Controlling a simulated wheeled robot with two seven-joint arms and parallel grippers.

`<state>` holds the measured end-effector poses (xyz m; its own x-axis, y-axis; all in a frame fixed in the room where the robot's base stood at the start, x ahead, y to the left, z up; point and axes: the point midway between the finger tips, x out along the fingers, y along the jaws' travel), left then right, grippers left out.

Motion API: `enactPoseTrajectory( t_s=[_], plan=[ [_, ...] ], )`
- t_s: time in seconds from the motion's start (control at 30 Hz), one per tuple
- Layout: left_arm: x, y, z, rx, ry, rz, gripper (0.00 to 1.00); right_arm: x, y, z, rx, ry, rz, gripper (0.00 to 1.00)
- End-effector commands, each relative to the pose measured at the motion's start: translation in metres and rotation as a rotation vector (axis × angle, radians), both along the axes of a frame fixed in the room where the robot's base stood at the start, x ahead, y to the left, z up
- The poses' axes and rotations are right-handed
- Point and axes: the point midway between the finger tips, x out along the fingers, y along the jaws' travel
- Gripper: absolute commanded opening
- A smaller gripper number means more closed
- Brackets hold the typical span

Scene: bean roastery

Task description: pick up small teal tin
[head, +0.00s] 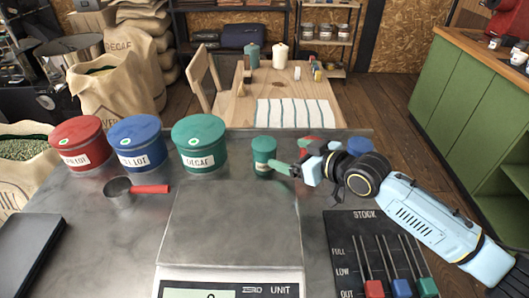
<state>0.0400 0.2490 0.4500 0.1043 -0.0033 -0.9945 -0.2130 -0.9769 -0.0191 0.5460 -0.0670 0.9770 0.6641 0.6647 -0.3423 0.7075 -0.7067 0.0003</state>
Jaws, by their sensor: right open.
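The small teal tin (263,152) stands upright on the grey metal counter, with a pale label on its front. My right gripper (278,168) comes in from the right, low beside the tin. Its fingertips are at the tin's lower right side, and a finger overlaps that edge in the picture. The gripper is open; I cannot tell whether it touches the tin. My left gripper is not in view.
Large red (80,144), blue (137,143) and teal (199,144) tins stand to the left. A scale (230,225) and a red-handled scoop (150,189) lie nearer. A stock board (345,240) is at right. Small blue (357,146) and red (306,143) items are partly behind my right arm.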

Motion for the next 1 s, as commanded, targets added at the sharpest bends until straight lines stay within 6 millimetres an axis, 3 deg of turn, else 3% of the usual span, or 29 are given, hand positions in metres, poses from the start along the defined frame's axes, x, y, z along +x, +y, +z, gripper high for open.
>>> enactPoseTrajectory(
  t_s=[0.2,0.53,0.73,1.0],
  plan=[
    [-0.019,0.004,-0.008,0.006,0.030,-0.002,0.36,0.026,0.026,-0.013,0.002,0.001,-0.001,0.87],
    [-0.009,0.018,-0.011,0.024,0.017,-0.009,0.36,0.042,0.043,-0.021,0.001,-0.001,0.000,0.87],
    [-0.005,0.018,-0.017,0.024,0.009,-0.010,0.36,0.060,0.063,-0.030,0.001,-0.001,0.000,0.87],
    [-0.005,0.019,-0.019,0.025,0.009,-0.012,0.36,0.068,0.071,-0.033,0.001,-0.001,0.000,0.87]
  ],
)
